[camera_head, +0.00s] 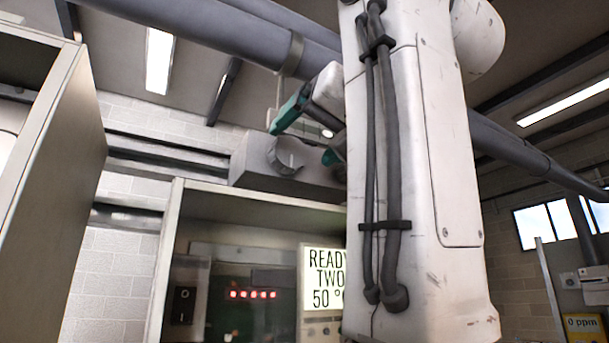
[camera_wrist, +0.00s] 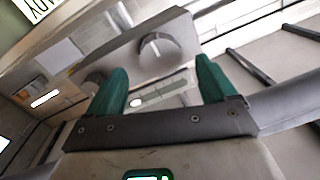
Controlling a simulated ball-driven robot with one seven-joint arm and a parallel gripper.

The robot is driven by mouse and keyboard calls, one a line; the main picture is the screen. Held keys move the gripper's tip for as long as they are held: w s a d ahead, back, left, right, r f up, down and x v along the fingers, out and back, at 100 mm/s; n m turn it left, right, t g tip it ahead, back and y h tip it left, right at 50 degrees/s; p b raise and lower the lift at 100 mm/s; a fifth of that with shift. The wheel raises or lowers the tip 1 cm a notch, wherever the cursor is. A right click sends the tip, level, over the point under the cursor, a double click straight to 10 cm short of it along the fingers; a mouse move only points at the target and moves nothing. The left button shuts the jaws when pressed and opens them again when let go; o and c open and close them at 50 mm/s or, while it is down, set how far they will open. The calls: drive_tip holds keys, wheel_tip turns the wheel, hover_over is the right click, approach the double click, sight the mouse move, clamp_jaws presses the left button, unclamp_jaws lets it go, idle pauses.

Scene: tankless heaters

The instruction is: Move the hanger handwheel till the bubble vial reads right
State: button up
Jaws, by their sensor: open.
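My gripper (camera_head: 303,142) is raised in front of a grey box under the overhead pipe, its two green fingers spread with nothing between them. In the wrist view my gripper (camera_wrist: 161,66) is open too, with the fingers to either side of the view of the box. A round grey knob (camera_head: 288,155) is on the box face; it also shows in the wrist view (camera_wrist: 160,48), apart from the fingers. I cannot tell whether it is the hanger handwheel. A small pale oval (camera_wrist: 143,101) between the fingers may be the bubble vial; its bubble is too small to read.
A large grey pipe (camera_head: 215,30) with a hanger clamp (camera_head: 291,54) crosses above. Another cabinet (camera_head: 55,150) stands at left. My white arm hides much of the right.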

sight(293, 152)
drive_tip(key=shift+p+x, duration=0.7)
drive_tip(key=shift+x, duration=1.6)
drive_tip(key=c, duration=1)
